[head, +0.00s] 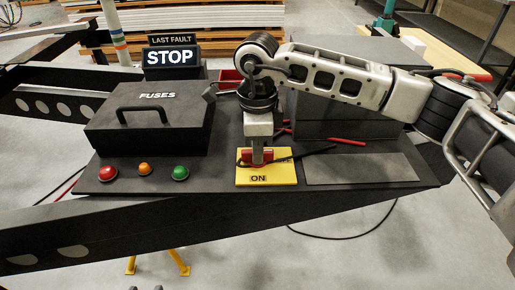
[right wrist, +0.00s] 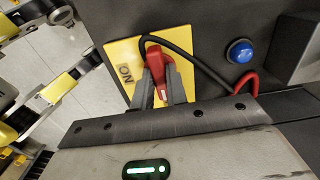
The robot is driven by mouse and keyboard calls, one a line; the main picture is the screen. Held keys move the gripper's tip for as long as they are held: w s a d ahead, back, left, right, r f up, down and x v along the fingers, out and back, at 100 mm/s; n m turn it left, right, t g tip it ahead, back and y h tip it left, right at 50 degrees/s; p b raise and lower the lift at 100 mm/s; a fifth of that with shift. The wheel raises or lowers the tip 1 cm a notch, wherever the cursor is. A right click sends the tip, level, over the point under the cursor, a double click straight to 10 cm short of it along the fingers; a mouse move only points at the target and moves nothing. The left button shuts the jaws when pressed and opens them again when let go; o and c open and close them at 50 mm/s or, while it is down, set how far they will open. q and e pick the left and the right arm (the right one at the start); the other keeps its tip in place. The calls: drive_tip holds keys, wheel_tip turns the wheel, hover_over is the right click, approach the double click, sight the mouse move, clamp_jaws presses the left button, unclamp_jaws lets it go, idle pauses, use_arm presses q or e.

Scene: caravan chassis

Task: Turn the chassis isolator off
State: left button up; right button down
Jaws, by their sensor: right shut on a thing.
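The chassis isolator is a red handle (head: 246,157) on a yellow plate (head: 285,180) in the middle of the black board. The plate's front edge reads ON; other lettering on it is mostly hidden behind my gripper. My right gripper (head: 257,158) points down over the plate and is shut on the red handle. In the right wrist view the handle (right wrist: 155,60) sits between the two grey fingers (right wrist: 160,85), with the ON mark on the yellow plate (right wrist: 119,50) beside it. The handle's exact angle is hard to tell.
A black FUSES box (head: 150,118) and a STOP display (head: 170,57) stand left. Red (head: 106,172), orange (head: 145,169) and green (head: 180,173) buttons line the front. A blue button (right wrist: 240,51) and black cable (right wrist: 190,50) are near the plate. A dark box (head: 345,115) stands behind.

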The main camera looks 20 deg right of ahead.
drive_tip(key=shift+r, duration=0.15)
drive_tip(key=c, duration=1.4)
unclamp_jaws()
wheel_tip(320, 180, up, 16)
drive_tip(key=shift+p, duration=0.45)
